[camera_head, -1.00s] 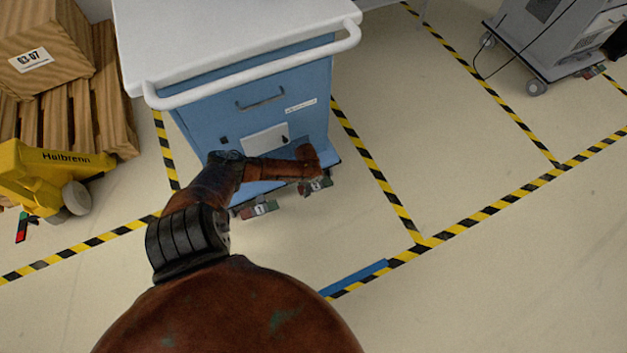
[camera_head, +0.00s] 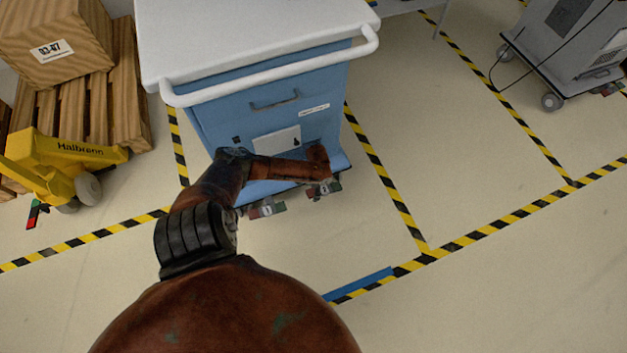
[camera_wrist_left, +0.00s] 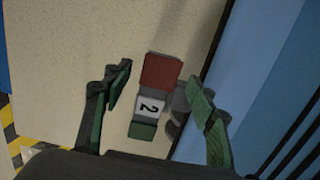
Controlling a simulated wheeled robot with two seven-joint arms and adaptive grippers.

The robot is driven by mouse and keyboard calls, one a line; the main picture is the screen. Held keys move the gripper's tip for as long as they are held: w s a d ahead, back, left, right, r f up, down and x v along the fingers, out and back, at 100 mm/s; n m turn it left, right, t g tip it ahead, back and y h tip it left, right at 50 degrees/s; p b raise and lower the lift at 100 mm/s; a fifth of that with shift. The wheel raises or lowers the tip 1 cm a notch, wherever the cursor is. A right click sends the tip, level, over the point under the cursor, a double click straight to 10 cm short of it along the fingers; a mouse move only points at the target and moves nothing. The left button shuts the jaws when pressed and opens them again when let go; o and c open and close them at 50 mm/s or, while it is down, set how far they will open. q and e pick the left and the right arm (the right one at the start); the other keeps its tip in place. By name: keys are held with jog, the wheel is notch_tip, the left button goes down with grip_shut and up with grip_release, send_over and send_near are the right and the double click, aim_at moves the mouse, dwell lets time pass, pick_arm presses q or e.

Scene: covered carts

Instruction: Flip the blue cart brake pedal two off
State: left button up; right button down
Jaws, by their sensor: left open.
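The blue cart (camera_head: 215,115) stands ahead under a white top. Two brake pedals show at its lower front edge: the left one (camera_head: 267,210) and pedal two (camera_head: 323,188), each with a green end, a pale numbered middle and a red end. In the left wrist view pedal two (camera_wrist_left: 149,106) reads "2", with red at the top and green at the bottom. My left gripper (camera_wrist_left: 160,80) is open, its fingers on either side of the pedal with gaps. In the head view my left arm covers part of the cart front, and the fingers are hard to make out. My right gripper is not in view.
A yellow pallet truck (camera_head: 70,160) and a wooden pallet with a crate (camera_head: 60,30) stand at the left. A grey cart (camera_head: 575,45) is at the upper right. The taped floor (camera_head: 480,290) at the lower right is clear.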

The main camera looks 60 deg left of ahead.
pick_arm(q)
notch_tip(320, 180, up, 10)
jog(key=shift+w+r, duration=0.2)
jog(key=shift+w, duration=0.2)
dwell(0.4)
